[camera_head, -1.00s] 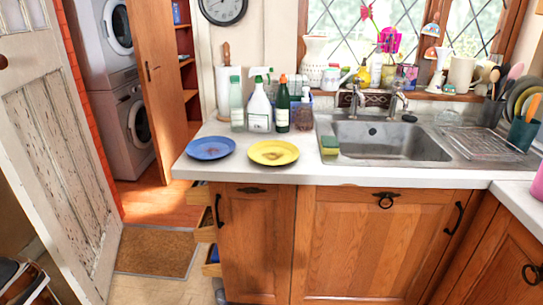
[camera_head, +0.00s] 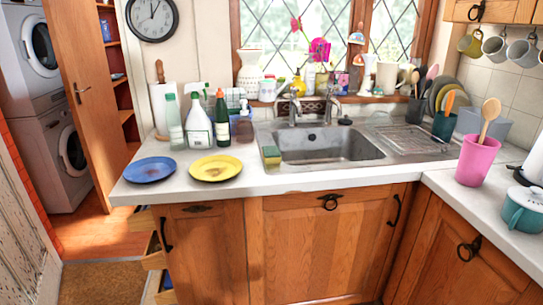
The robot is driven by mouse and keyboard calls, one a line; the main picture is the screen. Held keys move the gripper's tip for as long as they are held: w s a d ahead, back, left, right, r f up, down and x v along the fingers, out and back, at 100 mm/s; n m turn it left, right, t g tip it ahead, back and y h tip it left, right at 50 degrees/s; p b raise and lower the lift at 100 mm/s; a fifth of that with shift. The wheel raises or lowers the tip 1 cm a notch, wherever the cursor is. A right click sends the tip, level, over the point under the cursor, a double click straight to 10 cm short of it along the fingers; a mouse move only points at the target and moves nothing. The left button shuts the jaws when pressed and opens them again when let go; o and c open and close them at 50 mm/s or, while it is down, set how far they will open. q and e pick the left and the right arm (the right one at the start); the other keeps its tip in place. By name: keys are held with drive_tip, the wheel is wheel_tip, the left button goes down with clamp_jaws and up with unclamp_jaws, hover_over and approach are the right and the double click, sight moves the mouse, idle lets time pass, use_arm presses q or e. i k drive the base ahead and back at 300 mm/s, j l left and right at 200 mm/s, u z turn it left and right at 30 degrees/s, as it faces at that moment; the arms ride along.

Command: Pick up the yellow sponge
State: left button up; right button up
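The yellow sponge (camera_head: 272,157) has a green top layer. It sits at the left front rim of the metal sink (camera_head: 330,158), on the counter by the basin's corner. A yellow plate (camera_head: 216,168) with a brown stain lies to its left. Neither of my grippers shows in the head view.
A blue plate (camera_head: 150,170) lies at the counter's left end. Several bottles, including a dark green bottle (camera_head: 222,122), stand behind the plates. A pink cup (camera_head: 474,160) with a wooden spoon stands on the right counter (camera_head: 432,184). Drawers (camera_head: 152,252) stick out at lower left.

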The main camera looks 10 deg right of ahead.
sight(270, 154)
drive_tip(key=i+l+z, duration=0.3)
drive_tip(key=i+l, duration=0.5)
drive_tip(key=l, duration=0.1)
